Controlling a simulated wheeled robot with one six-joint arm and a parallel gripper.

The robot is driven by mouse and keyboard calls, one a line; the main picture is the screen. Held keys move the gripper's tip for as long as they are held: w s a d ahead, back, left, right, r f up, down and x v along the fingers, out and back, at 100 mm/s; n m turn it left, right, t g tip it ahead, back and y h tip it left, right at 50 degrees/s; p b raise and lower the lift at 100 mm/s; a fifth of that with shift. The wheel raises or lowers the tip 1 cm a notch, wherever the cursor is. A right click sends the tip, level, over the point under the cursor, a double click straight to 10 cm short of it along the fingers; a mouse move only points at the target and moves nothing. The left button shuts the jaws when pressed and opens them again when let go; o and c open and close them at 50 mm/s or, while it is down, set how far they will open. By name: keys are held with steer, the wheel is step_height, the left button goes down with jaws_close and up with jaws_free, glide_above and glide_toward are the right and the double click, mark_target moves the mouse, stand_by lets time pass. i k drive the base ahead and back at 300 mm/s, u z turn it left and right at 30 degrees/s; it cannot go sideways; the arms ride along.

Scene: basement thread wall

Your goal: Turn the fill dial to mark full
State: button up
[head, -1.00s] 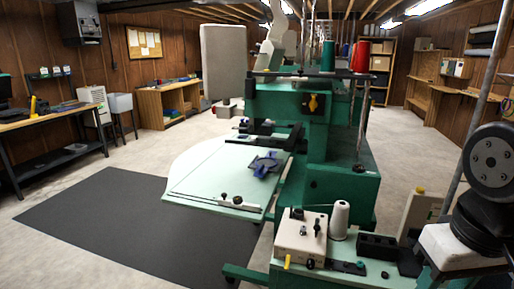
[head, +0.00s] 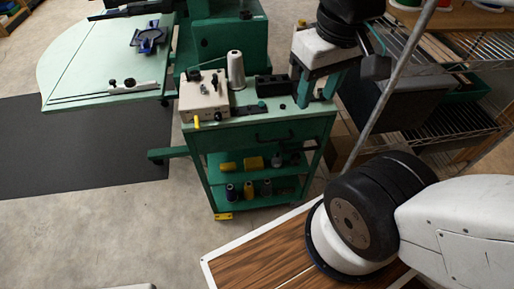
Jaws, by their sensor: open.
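A cream box (head: 205,98) with small knobs and levers on its top stands at the left end of the green cart's top. Which knob is the fill dial, and any mark for full, I cannot make out at this size. A yellow-tipped lever (head: 197,121) and a dark knob show at its front edge. My gripper (head: 318,88) points down over the right end of the cart top, to the right of the box and apart from it. Its two teal fingers are spread with nothing visible between them.
A white thread cone (head: 236,70) and a black block (head: 274,88) stand between the box and my gripper. A green machine (head: 228,32) stands behind. A grey pole (head: 398,75) and wire shelves (head: 455,115) are at right. Dark matting (head: 75,140) covers floor at left.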

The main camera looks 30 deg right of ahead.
mark_target(217, 116)
steer(key=u, duration=1.25)
steer(key=k, duration=0.95)
steer(key=z, duration=1.2)
steer(key=i, duration=0.5)
